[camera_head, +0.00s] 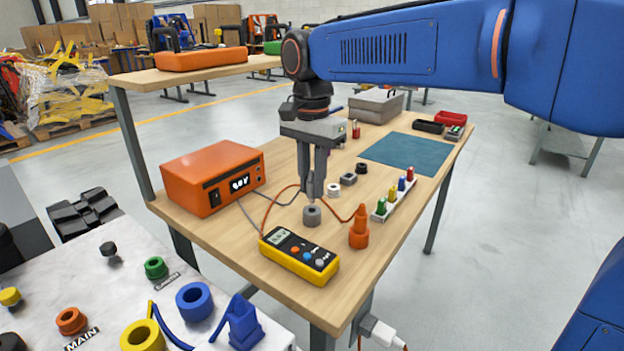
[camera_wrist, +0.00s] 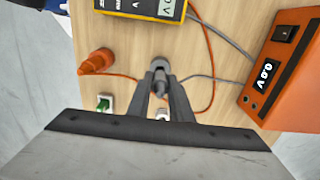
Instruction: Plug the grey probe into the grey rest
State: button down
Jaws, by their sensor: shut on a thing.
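The grey rest (camera_head: 312,217) is a short round block standing on the wooden table, just beyond the yellow meter. My gripper (camera_head: 313,198) points straight down over it, shut on the grey probe (camera_wrist: 160,88). In the head view the fingers mostly hide the probe, and its lower end is at or just above the top of the rest. In the wrist view the rest (camera_wrist: 158,65) shows just beyond the fingertips. I cannot tell whether the probe tip is inside the rest. The orange probe (camera_head: 361,213) stands upright in the orange rest (camera_head: 359,239).
The yellow meter (camera_head: 298,257) lies in front of the rest, and the orange power supply (camera_head: 212,176) stands to the left. Cables cross the tabletop around the rest. A white strip with coloured plugs (camera_head: 395,201) is on the right. A teal mat (camera_head: 405,153) lies farther back, bare.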

aim_at(312, 195)
jog(key=shift+f, duration=1.7)
jog(key=c, duration=1.5)
grip_release()
notch_tip(312, 195, up, 17)
jog(key=shift+r, duration=0.2)
jog(key=s+d+f+n+t, duration=0.2)
jog(key=s+d+f+n, duration=0.1)
jog(key=s+d+f, duration=0.55)
jog(key=s+d+f+n+t, duration=0.15)
jog(key=s+d+f, duration=0.35)
jog(key=d+f, duration=0.7)
jog(key=s+d+f+n, duration=0.1)
jog(key=s+d+f, duration=0.1)
jog(key=s+d+f+n+t, duration=0.1)
jog(key=s+d+f, duration=0.1)
jog(key=f, duration=0.1)
jog(key=s+d+f+n, duration=0.1)
jog(key=s+d+f, duration=0.1)
jog(key=s+f, duration=0.1)
jog(key=shift+s+d+f, duration=0.1)
jog(key=shift+d, duration=0.15)
